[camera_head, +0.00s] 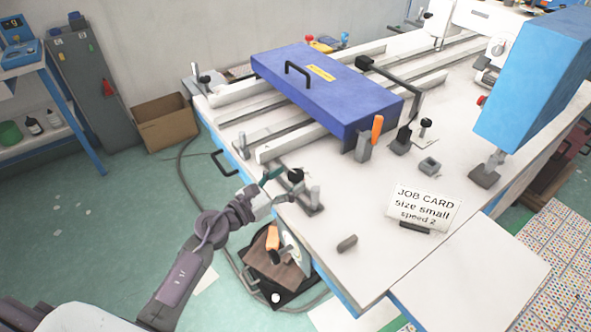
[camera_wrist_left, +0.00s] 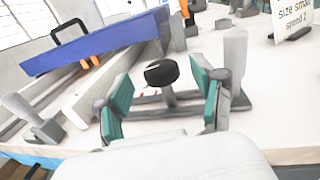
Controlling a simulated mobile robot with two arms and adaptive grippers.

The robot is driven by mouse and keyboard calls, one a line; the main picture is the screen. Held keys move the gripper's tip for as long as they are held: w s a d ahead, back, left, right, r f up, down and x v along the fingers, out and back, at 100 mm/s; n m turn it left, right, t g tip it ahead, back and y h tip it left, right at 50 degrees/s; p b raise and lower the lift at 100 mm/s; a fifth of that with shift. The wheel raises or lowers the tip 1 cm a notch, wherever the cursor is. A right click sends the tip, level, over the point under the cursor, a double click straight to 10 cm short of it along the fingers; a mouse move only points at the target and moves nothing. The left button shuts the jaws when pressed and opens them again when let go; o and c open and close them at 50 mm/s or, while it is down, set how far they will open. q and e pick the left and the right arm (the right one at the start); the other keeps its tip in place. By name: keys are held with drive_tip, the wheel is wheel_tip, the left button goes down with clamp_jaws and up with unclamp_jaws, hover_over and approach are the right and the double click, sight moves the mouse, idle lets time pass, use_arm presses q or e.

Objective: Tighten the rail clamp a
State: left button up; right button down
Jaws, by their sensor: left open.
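A rail clamp with a round black knob (camera_head: 296,175) stands at the near left edge of the white table, on a grey base with an upright post. I see no letter on it. My left gripper (camera_head: 279,184) is at this clamp, open. In the left wrist view its two green-padded fingers stand either side of the black knob (camera_wrist_left: 161,72), with a gap on each side. The knob's short stem shows below it. My right gripper is not in view.
A blue box with a black handle (camera_head: 325,85) lies across the white rails behind. An orange-handled clamp (camera_head: 365,142), a job card (camera_head: 424,208) and a grey cylinder (camera_head: 347,243) are on the table. A large blue block (camera_head: 535,80) stands at right.

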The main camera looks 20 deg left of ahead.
sight(295, 176)
use_arm(q)
drive_tip(key=shift+x, duration=1.5)
drive_tip(key=c, duration=1.2)
drive_tip(key=shift+o, duration=0.2)
drive_tip(key=shift+f+b, duration=0.2)
drive_tip(key=shift+b, duration=0.1)
drive_tip(key=m+g+h+b, duration=0.2)
drive_tip(key=h+b, duration=0.1)
drive_tip(key=b, duration=0.2)
drive_tip(key=shift+a+f+m+g, duration=0.1)
drive_tip(key=shift+m+g, duration=0.2)
drive_tip(key=shift+m, duration=0.1)
drive_tip(key=shift+h, duration=0.5)
drive_tip(key=shift+r, duration=0.3)
drive_tip(key=o, duration=1.2)
drive_tip(key=shift+c, duration=0.2)
